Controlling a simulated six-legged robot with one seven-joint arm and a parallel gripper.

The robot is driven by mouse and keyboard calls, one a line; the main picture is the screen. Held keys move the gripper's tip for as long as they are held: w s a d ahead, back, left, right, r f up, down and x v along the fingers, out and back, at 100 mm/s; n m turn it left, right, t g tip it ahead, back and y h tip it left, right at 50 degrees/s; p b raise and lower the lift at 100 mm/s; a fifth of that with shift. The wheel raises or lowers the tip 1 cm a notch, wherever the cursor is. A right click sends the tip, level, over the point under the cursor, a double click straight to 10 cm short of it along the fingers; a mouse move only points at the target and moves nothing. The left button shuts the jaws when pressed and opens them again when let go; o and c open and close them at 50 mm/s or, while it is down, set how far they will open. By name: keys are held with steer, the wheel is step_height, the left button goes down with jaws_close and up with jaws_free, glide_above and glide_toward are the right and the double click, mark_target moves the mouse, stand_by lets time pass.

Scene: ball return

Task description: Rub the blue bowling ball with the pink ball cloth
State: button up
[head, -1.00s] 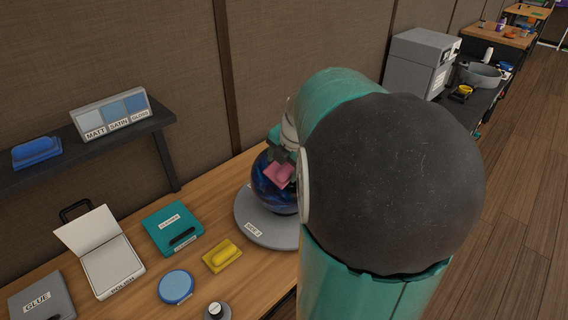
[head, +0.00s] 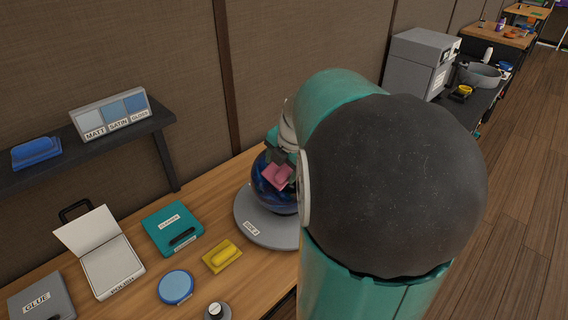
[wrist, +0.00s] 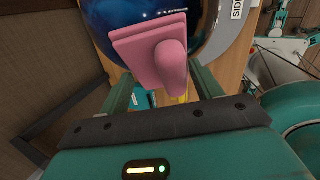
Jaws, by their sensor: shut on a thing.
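The blue bowling ball (head: 268,196) sits on a round grey stand (head: 254,222) on the wooden bench. My arm hides its right side in the head view. The pink ball cloth (head: 277,176) is a flat pad with a raised grip, and it lies against the ball's surface. In the wrist view the cloth (wrist: 142,45) is in front of the ball (wrist: 128,12), and the two appear to touch. My gripper (wrist: 165,85) is shut on the cloth's grip. In the head view my gripper (head: 282,157) is at the ball's upper side, partly hidden by my arm.
On the bench (head: 140,214) left of the stand are a yellow pad (head: 222,256), a teal case (head: 172,228), a round blue tin (head: 175,287), a white open box (head: 110,266) and a grey glue box (head: 42,297). A dark shelf (head: 90,147) holds a blue pad and finish samples.

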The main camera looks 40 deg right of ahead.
steer(key=shift+w+a+f, duration=0.1)
steer(key=shift+a+f, duration=0.25)
steer(key=shift+a, duration=0.25)
steer(key=shift+s+a+r, duration=0.35)
steer(key=shift+a+r, duration=0.05)
steer(key=shift+r, duration=0.45)
steer(key=shift+s+a+r, duration=0.35)
steer(key=shift+a+r, duration=0.1)
steer(key=shift+r, duration=0.35)
steer(key=shift+s+a+r, duration=0.35)
steer(key=shift+a+r, duration=0.05)
steer(key=shift+r, duration=0.45)
steer(key=shift+r, duration=0.1)
steer(key=shift+s+a+r, duration=0.3)
steer(key=shift+a+r, duration=0.05)
steer(key=shift+r, duration=0.25)
steer(key=shift+s+a+r, duration=0.3)
steer(key=shift+r, duration=0.25)
steer(key=shift+f, duration=0.1)
